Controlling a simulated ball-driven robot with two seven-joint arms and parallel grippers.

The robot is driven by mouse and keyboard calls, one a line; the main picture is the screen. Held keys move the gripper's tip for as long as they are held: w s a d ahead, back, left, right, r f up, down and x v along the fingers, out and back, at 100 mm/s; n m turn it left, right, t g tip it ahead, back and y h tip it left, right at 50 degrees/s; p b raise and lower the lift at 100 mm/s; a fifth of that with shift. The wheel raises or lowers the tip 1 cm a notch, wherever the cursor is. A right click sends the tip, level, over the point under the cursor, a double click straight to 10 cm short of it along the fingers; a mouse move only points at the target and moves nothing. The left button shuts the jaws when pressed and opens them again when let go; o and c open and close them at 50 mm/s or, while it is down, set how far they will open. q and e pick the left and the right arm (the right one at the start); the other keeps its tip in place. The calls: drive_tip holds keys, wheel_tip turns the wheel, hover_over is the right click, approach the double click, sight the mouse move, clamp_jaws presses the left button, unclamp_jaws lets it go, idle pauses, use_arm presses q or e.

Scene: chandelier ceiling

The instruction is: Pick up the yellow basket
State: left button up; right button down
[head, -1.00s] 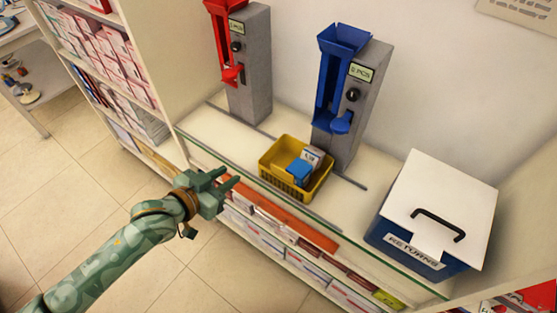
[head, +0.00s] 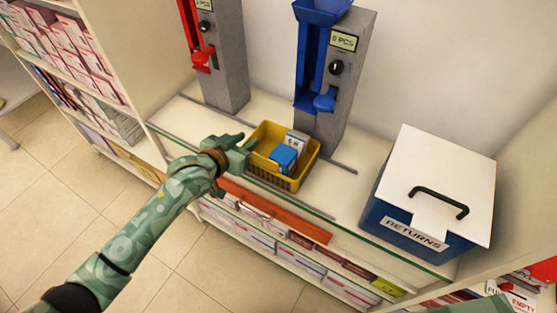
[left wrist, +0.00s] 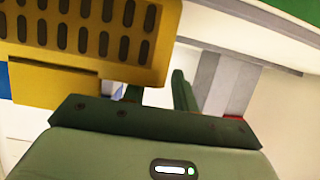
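The yellow basket (head: 298,183) stands upright on the white counter in the head view, with a blue-and-white box (head: 284,158) and another white box (head: 297,140) inside. My left gripper (head: 243,153) is at the basket's left side, very close to its wall; I cannot tell whether it touches. In the left wrist view the basket's slotted wall (left wrist: 85,55) fills the upper left. The fingers of my left gripper (left wrist: 157,92) show apart there, one partly hidden by the basket. My right gripper is not in view.
A blue dispenser (head: 322,60) stands just behind the basket, and a red dispenser (head: 203,50) stands farther left. A white-lidded blue returns box (head: 412,228) is at the right. Shelves with boxes (head: 270,236) lie below the counter's front edge.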

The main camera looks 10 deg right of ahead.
use_arm(q)
drive_tip(key=shift+w+d+f, duration=0.15)
drive_tip(key=shift+w+d, duration=0.05)
drive_tip(key=shift+w, duration=0.1)
clamp_jaws()
drive_tip(key=shift+r, duration=0.2)
